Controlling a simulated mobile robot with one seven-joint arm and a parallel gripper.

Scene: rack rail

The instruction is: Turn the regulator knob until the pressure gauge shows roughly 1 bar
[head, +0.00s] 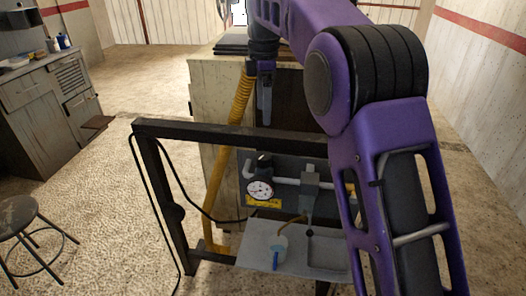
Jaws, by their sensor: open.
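The pressure gauge (260,190), a round white dial with a dark rim, sits on the grey panel inside the dark frame, above a yellow label. Its needle is too small to read. A black cap-like part (265,162) just above the gauge looks like the regulator knob; I cannot be sure. My gripper (265,113) points down, above and behind the frame's top bar in the picture. It is open and appears empty, apart from the gauge and the black part.
The dark frame (230,135) has a top bar and left post. A yellow hose (222,165) and black cable hang nearby. A stool (22,215) stands left. My arm hides the right side.

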